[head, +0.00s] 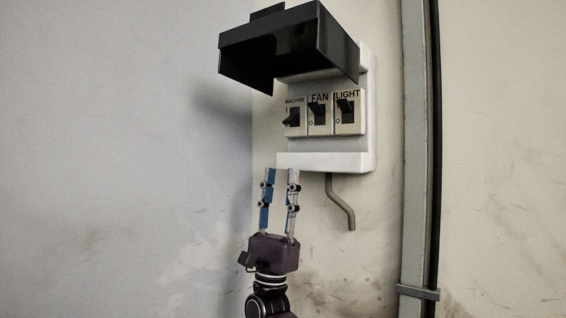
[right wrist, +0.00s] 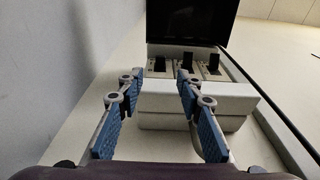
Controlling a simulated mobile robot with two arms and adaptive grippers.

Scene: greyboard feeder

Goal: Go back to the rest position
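My right gripper (head: 280,175) is upright below the white switch box (head: 325,161) in the head view, with its fingers apart and nothing between them. In the right wrist view the open fingers (right wrist: 162,75) point toward the box (right wrist: 200,97). The box holds three black switches, labelled MACHINE (head: 293,118), FAN (head: 317,110) and LIGHT (head: 346,106). The MACHINE lever sits lower than the other two. A black cover (head: 290,45) is raised above the switches. I cannot tell whether the fingers touch the box. My left gripper is not in view.
A bent grey pipe (head: 341,203) hangs below the box. A vertical metal conduit (head: 416,150) runs down the wall to the right, with a bracket (head: 418,293) near its lower end. The plain wall (head: 120,150) to the left is clear.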

